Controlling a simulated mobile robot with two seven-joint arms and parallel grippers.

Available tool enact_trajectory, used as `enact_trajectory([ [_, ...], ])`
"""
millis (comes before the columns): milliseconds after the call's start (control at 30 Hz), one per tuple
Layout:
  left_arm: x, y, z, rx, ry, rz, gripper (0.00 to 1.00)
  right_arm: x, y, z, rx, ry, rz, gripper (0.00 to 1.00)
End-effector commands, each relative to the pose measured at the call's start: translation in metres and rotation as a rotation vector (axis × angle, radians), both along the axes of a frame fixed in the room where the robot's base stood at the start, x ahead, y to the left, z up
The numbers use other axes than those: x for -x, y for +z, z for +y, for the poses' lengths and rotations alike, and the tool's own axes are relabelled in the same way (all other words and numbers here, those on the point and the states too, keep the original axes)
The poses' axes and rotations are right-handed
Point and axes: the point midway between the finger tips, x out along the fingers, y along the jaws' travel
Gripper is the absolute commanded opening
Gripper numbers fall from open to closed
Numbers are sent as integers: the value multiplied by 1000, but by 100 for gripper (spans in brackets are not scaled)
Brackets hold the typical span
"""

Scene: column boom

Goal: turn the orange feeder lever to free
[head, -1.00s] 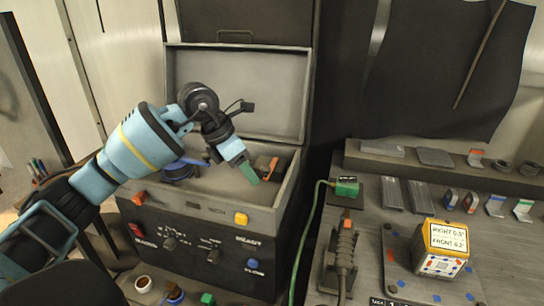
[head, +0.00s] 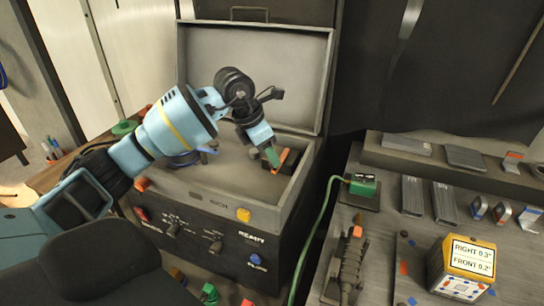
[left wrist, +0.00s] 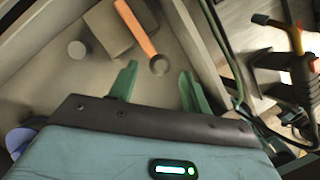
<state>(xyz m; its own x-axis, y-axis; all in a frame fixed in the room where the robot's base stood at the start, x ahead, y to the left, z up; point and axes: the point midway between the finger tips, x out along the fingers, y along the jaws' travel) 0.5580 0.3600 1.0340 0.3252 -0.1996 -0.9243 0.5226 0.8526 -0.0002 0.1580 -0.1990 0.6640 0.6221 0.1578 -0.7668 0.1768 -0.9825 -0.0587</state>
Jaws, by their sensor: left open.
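The orange feeder lever (head: 282,161) is inside the open grey machine box (head: 225,205), at its right side. In the left wrist view the lever (left wrist: 137,28) runs from a dark block down to a round end. My left gripper (head: 272,156) reaches into the box at the lever and partly hides it. In the left wrist view its two green fingers (left wrist: 158,80) are apart, with nothing between them. The lever's round end lies just beyond the gap, apart from both fingers. My right gripper is not in view.
The raised lid (head: 255,75) stands behind the box. The box's walls surround my left gripper. A blue-handled part (head: 185,158) sits at the box's left.

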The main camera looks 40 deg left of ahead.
Motion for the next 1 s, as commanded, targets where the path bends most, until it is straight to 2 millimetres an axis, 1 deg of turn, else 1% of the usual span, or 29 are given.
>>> enact_trajectory([
  [33,-2,-6,-1,1,0,2,48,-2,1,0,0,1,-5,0],
  [200,-7,-19,-5,1,1,1,48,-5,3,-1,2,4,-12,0],
  [533,-8,-22,-5,1,1,-1,48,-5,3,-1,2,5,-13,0],
  [567,-8,-22,-5,1,1,-1,46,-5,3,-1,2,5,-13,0],
  [900,-8,-22,-5,1,0,0,1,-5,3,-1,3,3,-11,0],
  [1000,-8,-22,-5,1,0,0,0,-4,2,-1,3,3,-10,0],
])
